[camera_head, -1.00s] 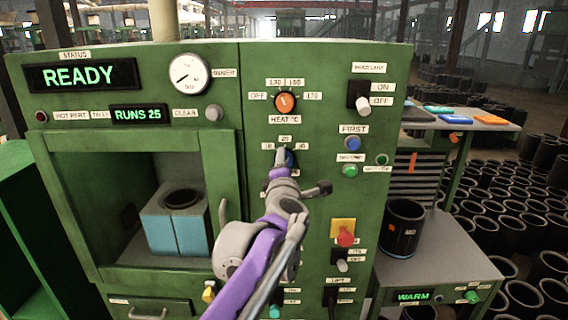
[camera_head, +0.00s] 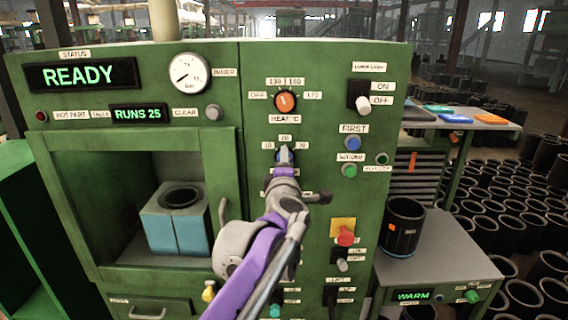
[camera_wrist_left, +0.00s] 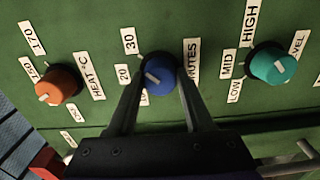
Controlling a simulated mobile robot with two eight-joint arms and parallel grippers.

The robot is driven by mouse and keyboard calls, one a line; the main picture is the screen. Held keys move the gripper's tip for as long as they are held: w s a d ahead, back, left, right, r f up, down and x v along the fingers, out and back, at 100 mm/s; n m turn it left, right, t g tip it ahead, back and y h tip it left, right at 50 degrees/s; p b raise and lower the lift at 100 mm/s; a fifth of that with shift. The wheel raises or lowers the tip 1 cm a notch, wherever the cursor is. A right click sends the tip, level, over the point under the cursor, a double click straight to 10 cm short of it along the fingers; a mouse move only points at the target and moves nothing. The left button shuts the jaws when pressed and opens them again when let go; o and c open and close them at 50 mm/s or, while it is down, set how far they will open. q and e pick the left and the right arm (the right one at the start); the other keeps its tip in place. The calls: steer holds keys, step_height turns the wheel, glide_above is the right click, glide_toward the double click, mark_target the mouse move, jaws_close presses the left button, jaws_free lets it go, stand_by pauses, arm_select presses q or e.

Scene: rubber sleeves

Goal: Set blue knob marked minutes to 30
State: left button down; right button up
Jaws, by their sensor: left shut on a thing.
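The blue minutes knob (camera_head: 284,156) sits on the green panel below the orange heat knob, partly hidden behind my left gripper (camera_head: 284,160). In the left wrist view the blue knob (camera_wrist_left: 158,80) is between the two fingers of my left gripper (camera_wrist_left: 158,85), which is shut on it. Its white pointer line aims about at the 20 label (camera_wrist_left: 123,76). The 30 label (camera_wrist_left: 130,40) is beside it, and the 10 label is partly hidden by a finger. My right gripper is not in view.
The orange heat knob (camera_wrist_left: 58,85) and a teal knob (camera_wrist_left: 272,66) flank the blue knob in the wrist view. In the head view, a red button (camera_head: 346,236) on yellow and a black switch (camera_head: 359,97) are on the panel. A bench (camera_head: 440,255) stands at right.

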arm_select(q)
steer(key=shift+c, duration=1.5)
jaws_free()
steer(key=s+b, duration=0.1)
steer(key=s, duration=1)
steer(key=s+a+f+m+g+p, duration=0.1)
steer(key=s+a+f+m+g, duration=0.3)
steer(key=s+f, duration=0.5)
steer(key=s+a+f+m+g+p, duration=0.1)
steer(key=s+a+f+m+g, duration=0.3)
steer(key=f, duration=1)
steer(key=s+a+f+m+g+p, duration=0.1)
steer(key=s+a+f+m+g, duration=0.3)
steer(key=s+a+f+m, duration=0.5)
steer(key=s+f, duration=0.2)
steer(key=s, duration=0.3)
steer(key=shift+s+a+f+m+g, duration=0.2)
steer(key=shift+s+m+g, duration=0.1)
steer(key=shift+m, duration=0.1)
